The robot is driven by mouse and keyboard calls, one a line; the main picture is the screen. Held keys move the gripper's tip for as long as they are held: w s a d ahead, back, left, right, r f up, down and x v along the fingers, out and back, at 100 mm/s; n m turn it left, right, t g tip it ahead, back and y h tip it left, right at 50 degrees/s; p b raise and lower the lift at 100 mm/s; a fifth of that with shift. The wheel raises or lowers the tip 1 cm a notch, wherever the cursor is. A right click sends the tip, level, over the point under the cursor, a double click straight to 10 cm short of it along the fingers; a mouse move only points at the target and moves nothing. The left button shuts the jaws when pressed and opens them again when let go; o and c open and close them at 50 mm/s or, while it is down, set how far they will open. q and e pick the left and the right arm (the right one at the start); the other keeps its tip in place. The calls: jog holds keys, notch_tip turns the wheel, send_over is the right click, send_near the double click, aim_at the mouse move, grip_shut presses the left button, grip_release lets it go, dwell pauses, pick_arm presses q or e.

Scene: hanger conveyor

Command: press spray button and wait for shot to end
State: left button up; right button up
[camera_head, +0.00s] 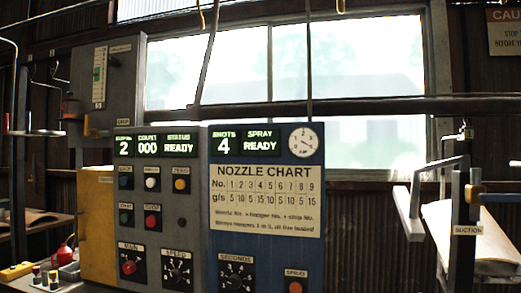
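The blue spray panel (222,255) stands at the centre. Its red spray button (296,287) sits at the bottom right, cut close by the picture's lower edge, under a small label that is hard to read. The panel's display (252,143) reads SHOTS 4 and SPRAY READY. A round dial gauge (304,141) is beside the display. A seconds knob (237,277) is at the panel's lower left. Neither of my grippers shows in the view, and nothing visible touches the spray button.
Left of the panel, a grey control panel (195,222) has several buttons, a speed knob (177,272) and a display (153,145) reading 2, COUNT 000, STATUS READY. A post labelled suction (467,230) stands at the right. A yellow box (97,225) is at the left.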

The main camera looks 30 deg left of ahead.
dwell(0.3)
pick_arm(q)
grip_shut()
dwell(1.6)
